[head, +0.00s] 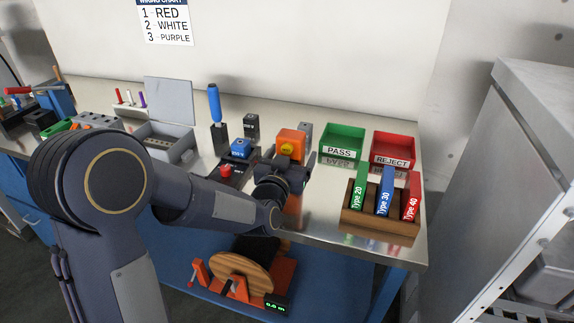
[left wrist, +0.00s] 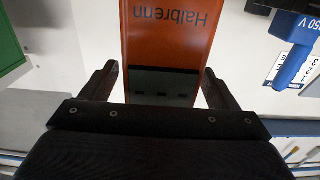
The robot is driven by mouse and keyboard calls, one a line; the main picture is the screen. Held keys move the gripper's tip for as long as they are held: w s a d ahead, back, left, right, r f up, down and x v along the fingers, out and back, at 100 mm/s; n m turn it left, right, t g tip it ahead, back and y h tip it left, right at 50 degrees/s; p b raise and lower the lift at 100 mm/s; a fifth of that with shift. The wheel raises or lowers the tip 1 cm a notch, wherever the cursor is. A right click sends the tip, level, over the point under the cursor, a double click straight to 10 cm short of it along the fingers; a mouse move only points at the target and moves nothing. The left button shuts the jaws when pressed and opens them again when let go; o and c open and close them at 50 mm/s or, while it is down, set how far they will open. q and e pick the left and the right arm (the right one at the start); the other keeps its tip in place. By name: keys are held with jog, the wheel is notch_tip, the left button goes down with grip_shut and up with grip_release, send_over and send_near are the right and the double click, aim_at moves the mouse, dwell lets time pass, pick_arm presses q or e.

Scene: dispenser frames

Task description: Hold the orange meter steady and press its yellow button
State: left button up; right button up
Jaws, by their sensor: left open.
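The orange meter (head: 291,138) stands upright on the metal bench top, with its yellow button (head: 287,149) facing me. My left gripper (head: 293,166) is in front of the meter and hides its lower part. In the left wrist view the meter (left wrist: 168,35) appears upside down, with "Halbrenn" lettering and a dark screen (left wrist: 165,82). The open fingers of my left gripper (left wrist: 159,82) lie on either side of it, with a gap at the left finger; contact at the right finger is unclear. The button is not visible there. My right gripper is not in view.
A blue-topped block (head: 240,149) and a red button (head: 226,170) are left of the meter. The green PASS bin (head: 342,141), red REJECT bin (head: 392,149) and wooden rack (head: 379,221) are to its right. A wooden disc device (head: 241,272) is below the bench's front edge.

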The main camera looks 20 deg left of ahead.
pick_arm(q)
jog(key=shift+w, duration=0.75)
jog(key=c, duration=1.4)
jog(key=shift+o, duration=0.2)
